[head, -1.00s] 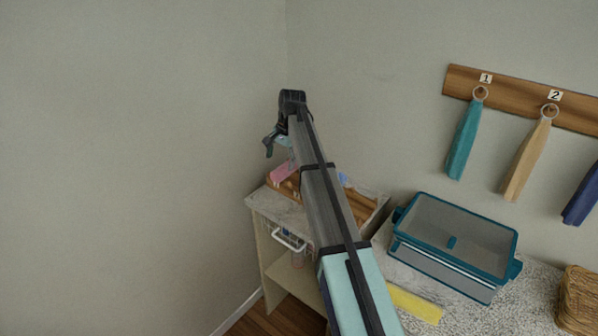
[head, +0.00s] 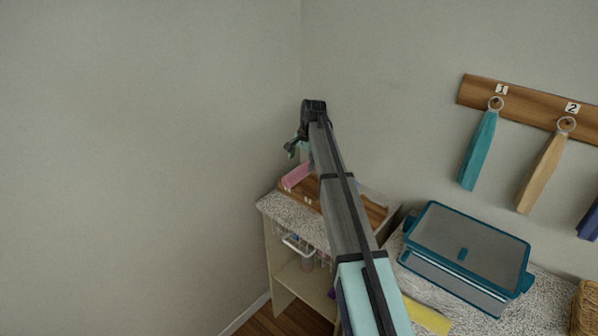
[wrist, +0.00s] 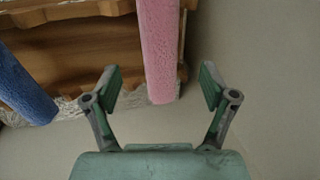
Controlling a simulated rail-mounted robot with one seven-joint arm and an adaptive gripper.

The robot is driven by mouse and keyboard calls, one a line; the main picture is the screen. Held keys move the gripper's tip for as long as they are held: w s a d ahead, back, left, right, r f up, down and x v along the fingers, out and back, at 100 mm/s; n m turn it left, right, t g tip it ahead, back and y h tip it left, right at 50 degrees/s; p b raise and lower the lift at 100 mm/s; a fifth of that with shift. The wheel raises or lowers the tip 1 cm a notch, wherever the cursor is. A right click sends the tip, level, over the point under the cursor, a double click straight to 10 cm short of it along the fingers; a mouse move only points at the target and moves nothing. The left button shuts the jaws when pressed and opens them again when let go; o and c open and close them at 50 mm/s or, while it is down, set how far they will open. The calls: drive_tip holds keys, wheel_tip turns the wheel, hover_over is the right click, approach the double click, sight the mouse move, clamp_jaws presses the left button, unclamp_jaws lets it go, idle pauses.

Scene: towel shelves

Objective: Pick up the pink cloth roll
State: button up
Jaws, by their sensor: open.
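The pink cloth roll (wrist: 158,50) stands out lengthwise in the wrist view, its near end between and just ahead of my open fingers. It lies on a wooden rack, and it also shows in the head view (head: 297,175), partly hidden by my arm. My gripper (wrist: 161,88) is open and empty, with a finger on each side of the roll's near end and no visible contact. In the head view my gripper (head: 296,147) is above the roll at the rack's left end.
The wooden rack (head: 308,197) sits on a speckled shelf top in the corner, close to the walls. A blue roll (wrist: 22,85) lies left of the pink one. A teal-rimmed bin (head: 465,255) and a yellow cloth (head: 427,317) are to the right. Towels hang on the wall.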

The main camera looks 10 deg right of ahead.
sight(299, 169)
drive_tip(key=shift+p+x, duration=1.2)
drive_tip(key=shift+x, duration=2)
drive_tip(key=c, duration=1.3)
